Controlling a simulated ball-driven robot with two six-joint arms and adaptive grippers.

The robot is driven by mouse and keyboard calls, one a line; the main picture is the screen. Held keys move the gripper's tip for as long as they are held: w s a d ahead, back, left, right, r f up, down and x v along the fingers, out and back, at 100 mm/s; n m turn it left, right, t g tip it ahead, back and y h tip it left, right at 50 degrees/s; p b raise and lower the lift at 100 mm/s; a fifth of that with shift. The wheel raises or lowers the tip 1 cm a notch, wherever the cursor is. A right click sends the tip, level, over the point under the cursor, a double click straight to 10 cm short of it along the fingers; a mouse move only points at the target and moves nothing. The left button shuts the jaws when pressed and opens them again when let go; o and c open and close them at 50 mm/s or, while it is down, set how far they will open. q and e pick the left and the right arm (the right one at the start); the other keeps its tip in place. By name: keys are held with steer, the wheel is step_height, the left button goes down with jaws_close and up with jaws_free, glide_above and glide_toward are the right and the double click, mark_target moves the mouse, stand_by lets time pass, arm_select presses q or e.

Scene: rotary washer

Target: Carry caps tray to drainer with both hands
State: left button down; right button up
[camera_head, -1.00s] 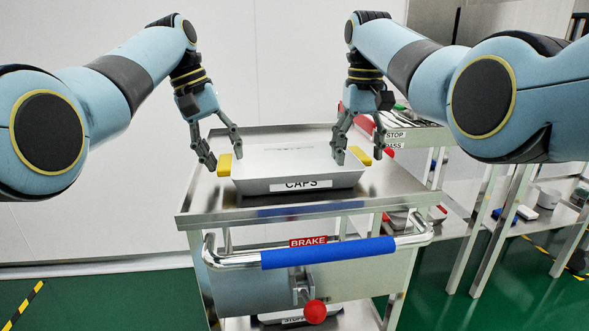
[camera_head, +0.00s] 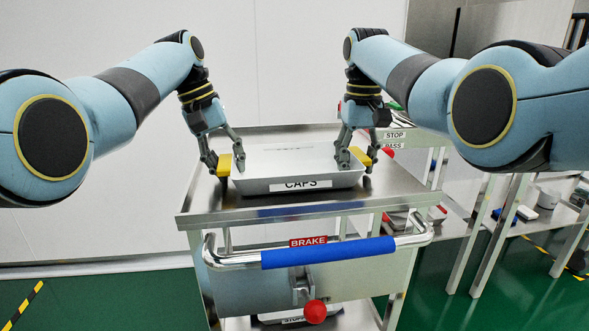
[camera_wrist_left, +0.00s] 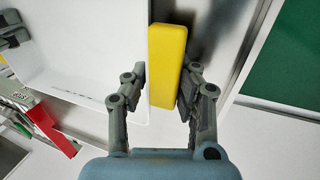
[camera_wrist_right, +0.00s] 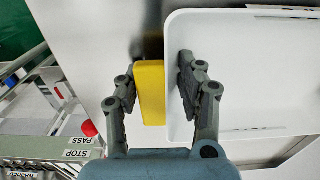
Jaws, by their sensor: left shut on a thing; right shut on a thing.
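The white caps tray (camera_head: 290,163), labelled CAPS on its front, is on the top of the steel cart (camera_head: 215,205). It has a yellow handle on each side. My left gripper (camera_head: 226,172) is shut on the left yellow handle (camera_wrist_left: 168,65), one finger on each side of it. My right gripper (camera_head: 357,166) is shut on the right yellow handle (camera_wrist_right: 150,92), with one finger inside the tray wall. The tray interior looks white and empty in the wrist views, though only parts show. I cannot identify a drainer for certain.
The cart has a blue-gripped push handle (camera_head: 328,253), a BRAKE label (camera_head: 308,241) and a red knob (camera_head: 316,311). A steel bench with STOP and PASS labels (camera_head: 395,136) stands close on the right. A white wall is behind.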

arm_select(q)
steer(key=shift+a, duration=0.15)
arm_select(e)
steer(key=shift+d, duration=0.2)
jaws_close()
